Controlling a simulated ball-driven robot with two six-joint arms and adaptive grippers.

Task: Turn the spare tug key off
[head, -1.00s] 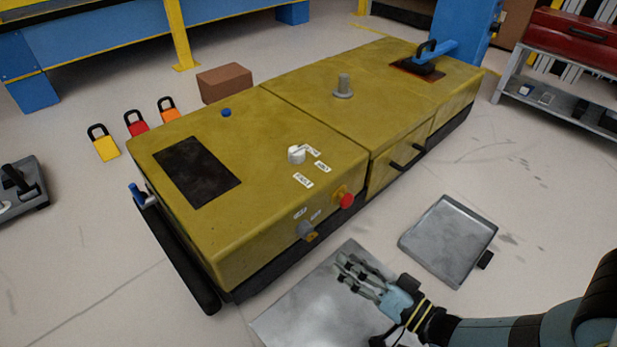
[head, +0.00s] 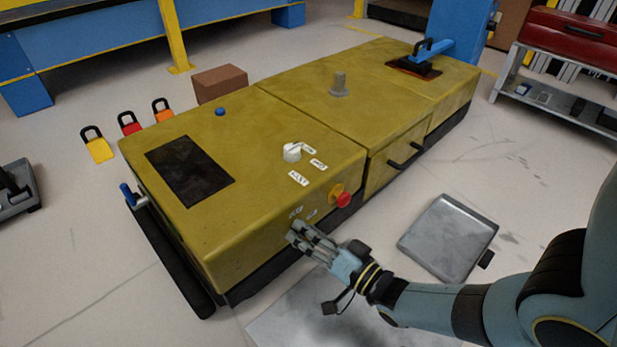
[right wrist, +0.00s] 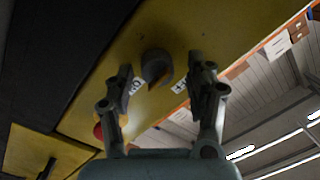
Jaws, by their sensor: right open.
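The grey key switch (right wrist: 155,65) sits on the side face of the yellow tug (head: 235,215). In the right wrist view it is between the fingertips of my right gripper (right wrist: 161,70), with gaps on both sides. Its dark grip slants. A small white label lies on each side of it. In the head view my right gripper (head: 297,231) is at the tug's side and hides the key. The gripper is open and empty. My left gripper is out of view.
A red stop button (head: 343,200) on a yellow base is close to the right of my right gripper. A white dial (head: 292,152) is on the tug's top. A grey metal case (head: 448,238) lies on the floor at right.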

